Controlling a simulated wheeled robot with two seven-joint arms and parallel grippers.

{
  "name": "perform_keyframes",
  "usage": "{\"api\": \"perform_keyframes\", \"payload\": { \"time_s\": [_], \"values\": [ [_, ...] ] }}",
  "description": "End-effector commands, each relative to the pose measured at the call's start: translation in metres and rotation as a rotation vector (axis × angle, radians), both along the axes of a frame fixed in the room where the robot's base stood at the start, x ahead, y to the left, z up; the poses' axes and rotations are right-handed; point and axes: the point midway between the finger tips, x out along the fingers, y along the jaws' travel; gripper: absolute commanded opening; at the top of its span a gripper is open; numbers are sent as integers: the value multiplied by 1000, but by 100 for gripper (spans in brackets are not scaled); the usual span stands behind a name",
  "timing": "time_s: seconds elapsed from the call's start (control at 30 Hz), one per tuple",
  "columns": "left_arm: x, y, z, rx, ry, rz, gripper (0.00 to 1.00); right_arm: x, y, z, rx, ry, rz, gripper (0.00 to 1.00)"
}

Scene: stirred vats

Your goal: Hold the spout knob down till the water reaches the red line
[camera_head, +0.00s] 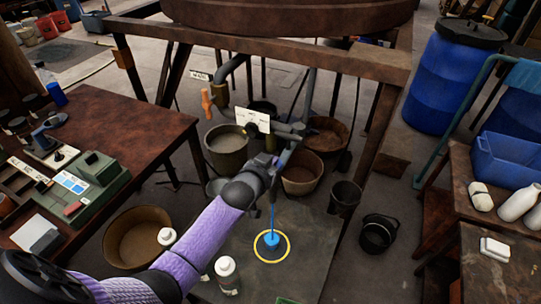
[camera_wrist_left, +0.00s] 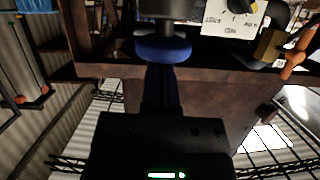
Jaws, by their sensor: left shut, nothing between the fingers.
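In the left wrist view, the blue round spout knob (camera_wrist_left: 163,50) sits under a dark fitting. My left gripper (camera_wrist_left: 162,72) is shut with nothing between its fingers; its tips meet the knob's edge in that view, though I cannot tell whether they press it. In the head view, my left gripper (camera_head: 272,180) is at the pipe end below the vat, and the knob is hidden there. A thin blue stream (camera_head: 272,218) runs down to a blue patch (camera_head: 271,240) inside a yellow ring (camera_head: 286,245) on the dark stand. I cannot make out a red line. My right gripper is not in view.
A white label card (camera_head: 252,121) and an orange handle (camera_head: 207,102) are on the pipework. Buckets (camera_head: 226,150) stand on the floor behind. A white-capped bottle (camera_head: 228,280) stands left of the ring. A brown table (camera_head: 125,130) is at left, blue barrels (camera_head: 450,80) at right.

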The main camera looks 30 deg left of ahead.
Motion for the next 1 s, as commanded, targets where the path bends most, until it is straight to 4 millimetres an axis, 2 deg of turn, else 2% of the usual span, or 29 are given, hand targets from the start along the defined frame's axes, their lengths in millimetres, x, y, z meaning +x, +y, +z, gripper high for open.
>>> {"api": "perform_keyframes", "payload": {
  "time_s": [0.03,0.17,0.37,0.7,0.83,1.0],
  "values": [
    [-5,-1,-13,-2,37,1,0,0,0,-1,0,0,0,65],
    [-5,-1,-5,-2,34,1,0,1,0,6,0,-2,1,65],
    [2,0,47,0,9,-1,0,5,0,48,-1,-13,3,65],
    [-70,-5,69,0,3,0,0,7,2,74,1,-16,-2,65],
    [-85,-5,73,0,1,0,0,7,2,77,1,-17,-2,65],
    [-91,-6,75,1,-1,1,0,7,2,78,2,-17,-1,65]
  ]
}}
